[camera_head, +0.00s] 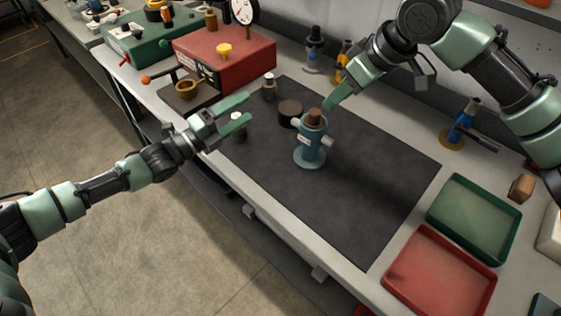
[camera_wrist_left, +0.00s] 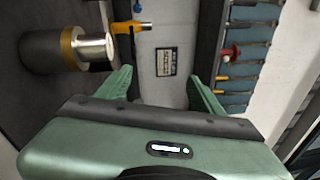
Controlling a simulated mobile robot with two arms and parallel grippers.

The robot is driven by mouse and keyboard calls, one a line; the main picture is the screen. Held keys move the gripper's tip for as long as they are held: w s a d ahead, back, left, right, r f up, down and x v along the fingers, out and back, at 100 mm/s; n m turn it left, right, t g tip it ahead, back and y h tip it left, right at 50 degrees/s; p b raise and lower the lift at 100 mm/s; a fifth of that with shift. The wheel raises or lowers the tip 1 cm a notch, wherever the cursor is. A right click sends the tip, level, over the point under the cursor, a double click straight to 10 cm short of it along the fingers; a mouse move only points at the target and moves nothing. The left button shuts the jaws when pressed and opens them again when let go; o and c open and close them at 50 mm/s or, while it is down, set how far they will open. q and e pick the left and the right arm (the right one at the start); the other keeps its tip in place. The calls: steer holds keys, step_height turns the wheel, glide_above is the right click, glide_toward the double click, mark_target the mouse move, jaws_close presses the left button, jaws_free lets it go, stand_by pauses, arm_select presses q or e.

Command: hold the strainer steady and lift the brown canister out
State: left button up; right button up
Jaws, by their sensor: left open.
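The blue-grey strainer (camera_head: 309,150) stands upright on the dark mat, with a round base and side stubs. The brown canister (camera_head: 314,117) sits in its top, with only its upper end showing. My left gripper (camera_head: 248,108) is open and empty, left of the strainer and apart from it. In the left wrist view its two green fingers (camera_wrist_left: 160,92) are spread with nothing between them. My right gripper (camera_head: 330,106) is just above and right of the canister, a green finger pointing down toward it. Its other finger is not clearly visible, and I cannot tell if it touches.
A dark round piece (camera_head: 290,113) stands behind the strainer. Small cylinders stand near my left gripper (camera_head: 237,126) and farther back (camera_head: 269,88). A red gauge box (camera_head: 225,62) is at the back left. Green (camera_head: 437,226) and red (camera_head: 393,278) trays lie right. The mat's front is clear.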

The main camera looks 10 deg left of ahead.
mark_target(304, 146)
arm_select(q)
steer(key=s+d+f+m, duration=0.1)
steer(key=d+m, duration=0.1)
steer(key=s+d+f+m+g, duration=0.1)
steer(key=s+d+m, duration=0.1)
steer(key=d, duration=0.1)
steer(key=s+d+f+m+h, duration=0.1)
steer(key=d+m, duration=0.1)
steer(key=shift+s+d+f+m, duration=0.2)
steer(key=shift+s+f+m, duration=0.1)
steer(key=shift+s+f, duration=0.1)
steer(key=s+d+f+m, duration=0.1)
steer(key=m, duration=0.1)
steer(key=s+d+f+m, duration=0.1)
steer(key=m, duration=0.1)
steer(key=s+d+f+m+y, duration=0.1)
steer(key=m, duration=0.1)
steer(key=shift+s+d, duration=0.1)
steer(key=shift+d, duration=0.3)
steer(key=m, duration=0.3)
steer(key=shift+s+f+y, duration=0.35)
steer(key=shift+f+y, duration=0.05)
steer(key=shift+x, duration=3.9)
jaws_close()
steer(key=shift+r, duration=0.15)
